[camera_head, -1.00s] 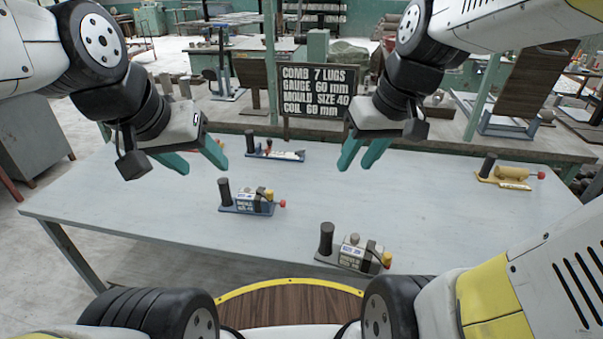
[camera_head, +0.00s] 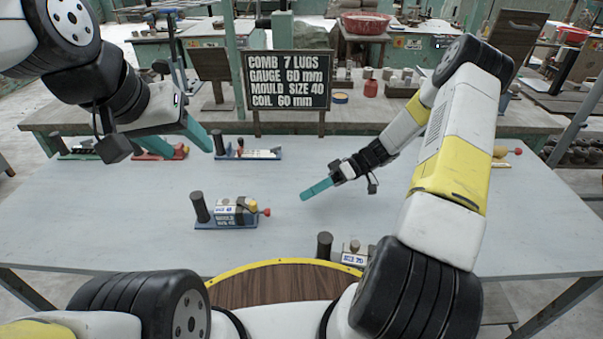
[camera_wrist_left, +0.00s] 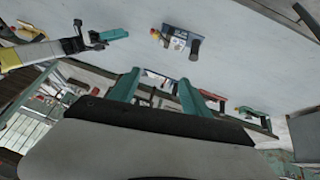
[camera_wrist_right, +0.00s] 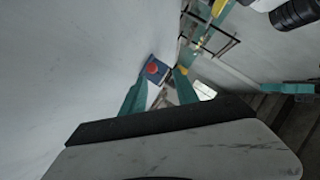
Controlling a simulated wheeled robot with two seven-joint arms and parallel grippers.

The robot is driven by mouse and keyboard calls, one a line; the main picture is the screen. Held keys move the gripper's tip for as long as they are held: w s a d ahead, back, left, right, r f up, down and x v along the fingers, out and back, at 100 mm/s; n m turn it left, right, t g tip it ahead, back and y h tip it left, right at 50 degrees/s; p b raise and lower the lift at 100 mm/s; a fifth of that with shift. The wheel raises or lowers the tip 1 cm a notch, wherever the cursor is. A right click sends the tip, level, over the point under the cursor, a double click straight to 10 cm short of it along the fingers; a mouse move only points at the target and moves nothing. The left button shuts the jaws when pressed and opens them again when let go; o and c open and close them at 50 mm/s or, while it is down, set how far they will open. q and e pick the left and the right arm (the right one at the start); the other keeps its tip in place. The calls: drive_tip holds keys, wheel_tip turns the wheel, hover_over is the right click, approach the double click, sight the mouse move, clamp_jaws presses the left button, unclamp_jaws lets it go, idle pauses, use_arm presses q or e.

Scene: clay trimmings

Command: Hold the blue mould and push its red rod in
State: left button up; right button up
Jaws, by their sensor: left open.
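The blue mould (camera_head: 236,224) stands on the table, left of centre, with a dark upright post at its left end. Its red rod end (camera_head: 267,212) sticks out at the right. The left wrist view also shows the mould (camera_wrist_left: 178,40). My left gripper (camera_head: 192,153) is open and empty, above and behind the mould. My right gripper (camera_head: 303,197) is right of the rod end, pointing towards it and apart from it. In the right wrist view the red end (camera_wrist_right: 152,68) shows beyond and between its parted fingers.
A grey mould (camera_head: 325,246) stands in front, partly hidden by my right arm. A blue-based tool (camera_head: 250,154), a red one (camera_head: 165,153) and a green one stand at the back. A yellow one is far right. A sign (camera_head: 288,80) stands behind.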

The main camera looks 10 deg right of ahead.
use_arm(q)
drive_tip(key=shift+w+a, duration=0.1)
drive_tip(key=shift+w, duration=0.35)
use_arm(e)
drive_tip(key=shift+w+a+f+t+y, duration=0.15)
drive_tip(key=shift+w+f+y, duration=0.2)
drive_tip(key=shift+f, duration=0.25)
drive_tip(key=shift+w+a+f+t+y, duration=0.15)
drive_tip(key=shift+w+f+y, duration=0.1)
drive_tip(key=shift+f+y, duration=0.3)
use_arm(q)
drive_tip(key=shift+w, duration=0.15)
drive_tip(key=c, duration=0.4)
use_arm(e)
drive_tip(key=shift+w+f, duration=0.15)
drive_tip(key=shift+f, duration=0.1)
use_arm(q)
drive_tip(key=m+g+y, duration=0.2)
drive_tip(key=m+g, duration=0.1)
drive_tip(key=g, duration=0.3)
hover_over(201, 208)
drive_tip(key=w, duration=0.2)
drive_tip(key=f, duration=1.9)
drive_tip(key=shift+s+a+f, duration=0.2)
drive_tip(key=shift+a+f, duration=0.15)
drive_tip(key=shift+f, duration=0.55)
wheel_tip(201, 208, down, 11)
drive_tip(key=shift+w+f, duration=0.1)
drive_tip(key=shift+f, duration=0.1)
